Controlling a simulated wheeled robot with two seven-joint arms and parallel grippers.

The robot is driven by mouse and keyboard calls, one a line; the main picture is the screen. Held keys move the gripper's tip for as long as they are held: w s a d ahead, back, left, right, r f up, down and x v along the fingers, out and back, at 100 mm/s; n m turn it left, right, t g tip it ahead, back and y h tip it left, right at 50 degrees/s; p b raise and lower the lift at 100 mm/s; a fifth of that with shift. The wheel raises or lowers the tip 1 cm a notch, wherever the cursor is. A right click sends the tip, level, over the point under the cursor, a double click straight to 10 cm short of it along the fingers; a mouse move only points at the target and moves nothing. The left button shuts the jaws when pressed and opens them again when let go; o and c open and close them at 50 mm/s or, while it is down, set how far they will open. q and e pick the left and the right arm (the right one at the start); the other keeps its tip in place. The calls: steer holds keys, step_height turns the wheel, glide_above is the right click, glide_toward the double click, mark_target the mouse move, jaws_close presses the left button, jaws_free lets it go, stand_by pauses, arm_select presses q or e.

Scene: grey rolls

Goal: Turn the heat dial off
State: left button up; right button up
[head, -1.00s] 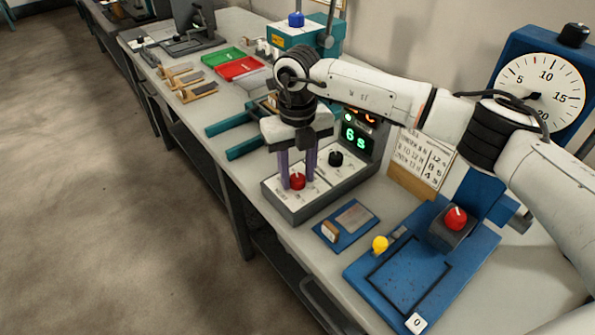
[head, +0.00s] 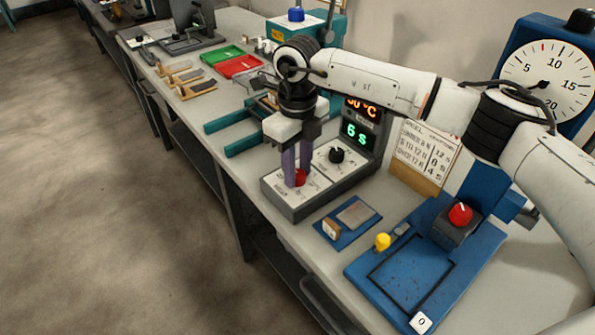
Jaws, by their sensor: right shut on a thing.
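The control box (head: 318,203) is a grey unit with a pale top panel on the bench. A red dial (head: 300,178) sits at its front left and a black dial (head: 336,155) farther back; the small print beside them is too small to read surely. My right gripper (head: 296,181) points down with its purple fingers shut on the red dial, hiding part of it and its pointer. The display (head: 359,120) at the back shows an orange temperature in °C, partly covered by my arm, and a green "6 s". My left gripper is not in view.
A blue plate (head: 350,221) lies in front of the box. To the right is a blue fixture (head: 410,275) with a yellow knob (head: 383,242) and a red knob (head: 460,214). Teal bars (head: 243,143) lie left of the box. A printed card (head: 424,152) stands behind.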

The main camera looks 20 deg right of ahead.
mark_target(298, 173)
steer(key=n+b, duration=0.1)
steer(key=n, duration=0.3)
steer(key=shift+n+b, duration=0.55)
steer(key=shift+n, duration=1.05)
steer(key=shift+r, duration=0.1)
steer(key=o, duration=1.1)
step_height(298, 173, up, 10)
steer(key=shift+r, duration=0.15)
